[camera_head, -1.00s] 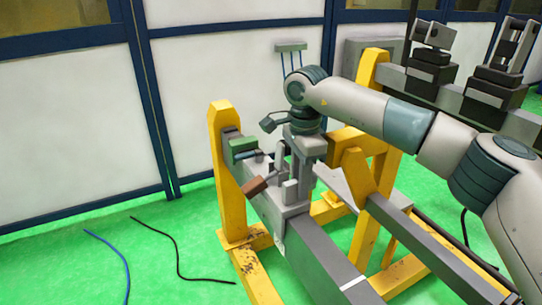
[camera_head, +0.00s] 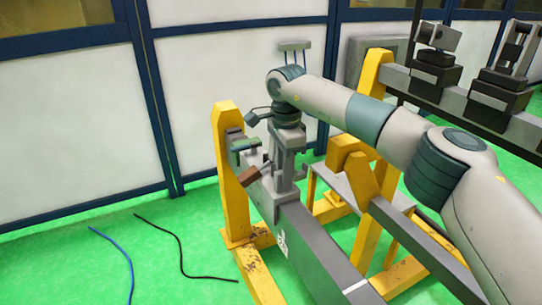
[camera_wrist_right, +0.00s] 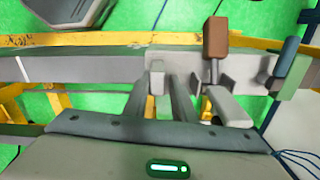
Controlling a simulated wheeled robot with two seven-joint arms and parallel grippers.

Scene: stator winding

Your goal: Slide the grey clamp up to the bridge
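The grey clamp (camera_head: 268,198) sits astride the long grey beam, with a brown-tipped lever (camera_head: 248,175) leaning left. In the right wrist view, the brown tip (camera_wrist_right: 216,38) stands up right of the fingers. The bridge seems to be the green-topped grey piece (camera_head: 246,145) at the beam's far end; a green piece also shows in the wrist view (camera_wrist_right: 297,75). The clamp is close to it; any contact is hard to see. My right gripper (camera_head: 287,178) points down at the clamp; its fingers (camera_wrist_right: 158,100) appear closed around a grey upright of it. My left gripper is out of view.
The grey beam (camera_head: 315,250) runs from the yellow stand (camera_head: 228,170) towards the front right. A second yellow frame (camera_head: 365,185) stands right of it. Black and blue cables lie on the green floor. A rail with black fixtures (camera_head: 432,75) stands behind right.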

